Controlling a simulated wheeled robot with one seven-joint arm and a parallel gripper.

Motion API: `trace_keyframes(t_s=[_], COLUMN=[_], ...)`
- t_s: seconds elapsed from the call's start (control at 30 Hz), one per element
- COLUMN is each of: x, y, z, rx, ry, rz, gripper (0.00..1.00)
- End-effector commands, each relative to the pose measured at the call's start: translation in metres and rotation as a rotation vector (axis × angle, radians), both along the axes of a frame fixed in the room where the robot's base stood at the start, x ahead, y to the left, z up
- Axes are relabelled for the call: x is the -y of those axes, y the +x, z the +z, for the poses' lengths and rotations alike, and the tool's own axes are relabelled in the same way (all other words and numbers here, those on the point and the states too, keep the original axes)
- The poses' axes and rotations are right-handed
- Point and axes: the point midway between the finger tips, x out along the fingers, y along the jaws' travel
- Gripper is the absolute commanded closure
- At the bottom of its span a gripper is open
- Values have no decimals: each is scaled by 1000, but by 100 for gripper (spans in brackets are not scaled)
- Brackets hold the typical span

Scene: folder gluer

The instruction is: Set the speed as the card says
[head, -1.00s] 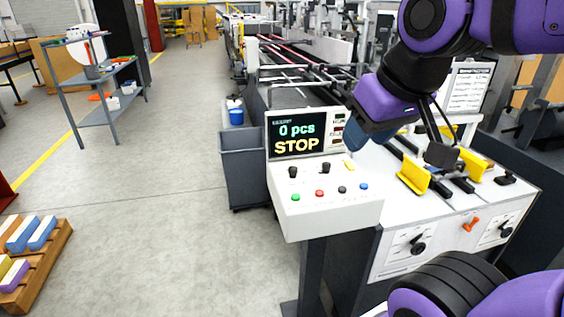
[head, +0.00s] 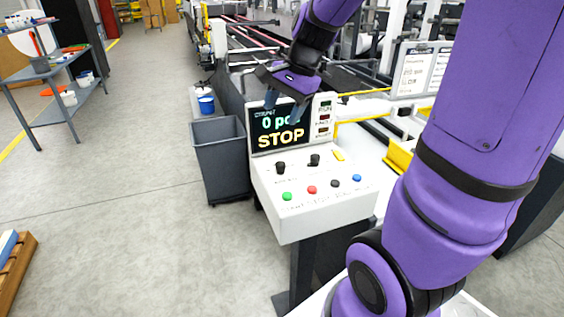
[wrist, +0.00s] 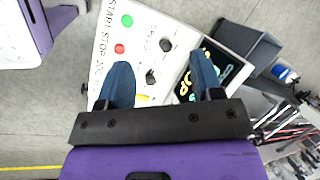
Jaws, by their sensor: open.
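The control panel (head: 312,205) carries two black knobs, a left knob (head: 281,168) and a right knob (head: 314,160). In the wrist view the left knob (wrist: 166,45) has a label that seems to read SPEED; the right knob (wrist: 151,77) is beside it. Their pointer settings are too small to read. The screen (head: 280,138) shows 0 pcs and STOP. A white card (head: 412,72) stands behind the panel; its text is not legible and my arm is close by it. My gripper (head: 286,104) is open and empty, above the panel and in front of the screen's top.
A green button (head: 287,196), red button (head: 312,190), black button (head: 335,183) and blue button (head: 357,178) line the panel's front. A grey bin (head: 220,160) stands left of it. Yellow guides (head: 398,157) are at right.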

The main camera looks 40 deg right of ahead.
Motion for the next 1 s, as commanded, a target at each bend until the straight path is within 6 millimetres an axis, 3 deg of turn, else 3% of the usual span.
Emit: trace_keyframes(t_s=[0.2,0.5,0.7,1.0], x=[46,94,102,88], y=[42,69,73,82], z=[-55,-116,-131,-170], rx=[-140,-268,-293,-295], ry=[139,253,273,273], rz=[-377,-755,-828,-828], gripper=[40,40,40,40])
